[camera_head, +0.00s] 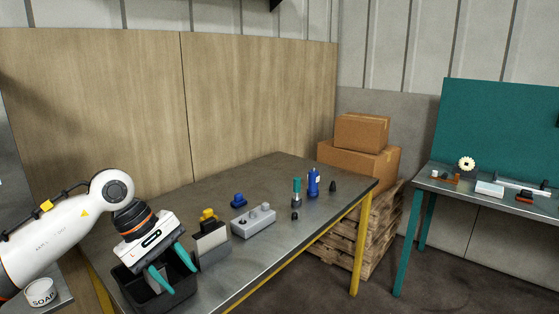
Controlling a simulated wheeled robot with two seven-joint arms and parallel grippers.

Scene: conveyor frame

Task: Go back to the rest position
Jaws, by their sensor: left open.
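My left gripper (161,279) shows at the lower left in the head view, on a white arm coming in from the left. Its two teal fingers are open and point down over a black bin (185,297). A grey piece (154,285) shows by the fingers in the bin; I cannot tell if it touches them. My right gripper is not in view.
A soap tin (40,292) stands at the lower left.

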